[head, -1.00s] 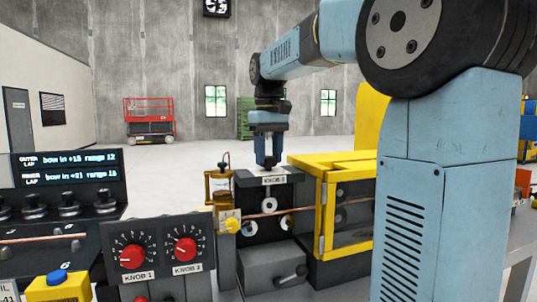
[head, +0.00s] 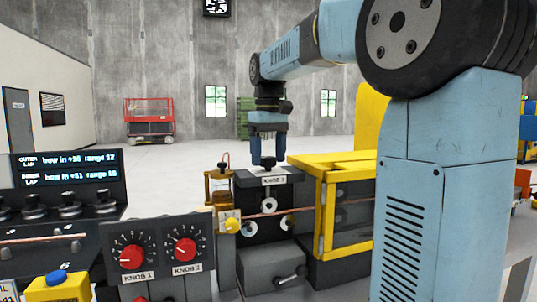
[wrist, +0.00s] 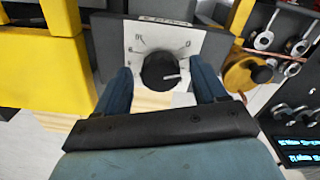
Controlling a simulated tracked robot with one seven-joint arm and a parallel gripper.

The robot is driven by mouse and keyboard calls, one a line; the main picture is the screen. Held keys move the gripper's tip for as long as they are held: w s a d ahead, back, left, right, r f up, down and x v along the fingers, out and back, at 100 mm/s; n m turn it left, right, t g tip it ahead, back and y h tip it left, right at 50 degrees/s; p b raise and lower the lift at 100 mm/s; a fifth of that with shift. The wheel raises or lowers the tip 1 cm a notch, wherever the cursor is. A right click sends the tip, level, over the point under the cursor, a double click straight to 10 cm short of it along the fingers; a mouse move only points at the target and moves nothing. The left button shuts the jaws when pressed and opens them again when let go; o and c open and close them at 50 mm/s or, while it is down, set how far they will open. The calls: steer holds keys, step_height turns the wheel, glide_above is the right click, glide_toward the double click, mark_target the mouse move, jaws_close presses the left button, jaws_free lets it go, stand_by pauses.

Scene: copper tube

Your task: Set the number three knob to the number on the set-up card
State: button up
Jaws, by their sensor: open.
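My gripper (head: 268,163) points down over the top of the dark machine block that carries the KNOB 3 label (head: 275,181). In the wrist view the number three knob (wrist: 157,70) is round and black with a white pointer line, which points to the picture's right. It sits on a white dial plate (wrist: 137,38) with marks too small to read. My gripper is open, one finger on each side of the knob; I see gaps and cannot tell their depth. A white card (head: 9,291) is cut off at the lower left; its writing is unreadable.
KNOB 1 (head: 131,257) and another red knob (head: 185,250) stand on a dark panel at left. A yellow-framed guard (head: 322,215) stands close right of the gripper. A copper tube (head: 290,211) runs below. A lap display (head: 68,168) is at far left.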

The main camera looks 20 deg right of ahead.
mark_target(269, 157)
steer(key=shift+r, duration=0.1)
step_height(269, 157, up, 14)
steer(key=shift+f, duration=0.25)
stand_by(0.7)
steer(key=s+f+m+t, duration=0.1)
steer(key=s+f+t, duration=0.1)
steer(key=s+f, duration=0.9)
steer(key=s+f+m+t, duration=0.2)
steer(key=s+f, duration=0.9)
steer(key=f, duration=0.7)
steer(key=shift+s+m+t, duration=0.25)
steer(key=shift+m+t, duration=0.05)
steer(key=shift+t, duration=0.5)
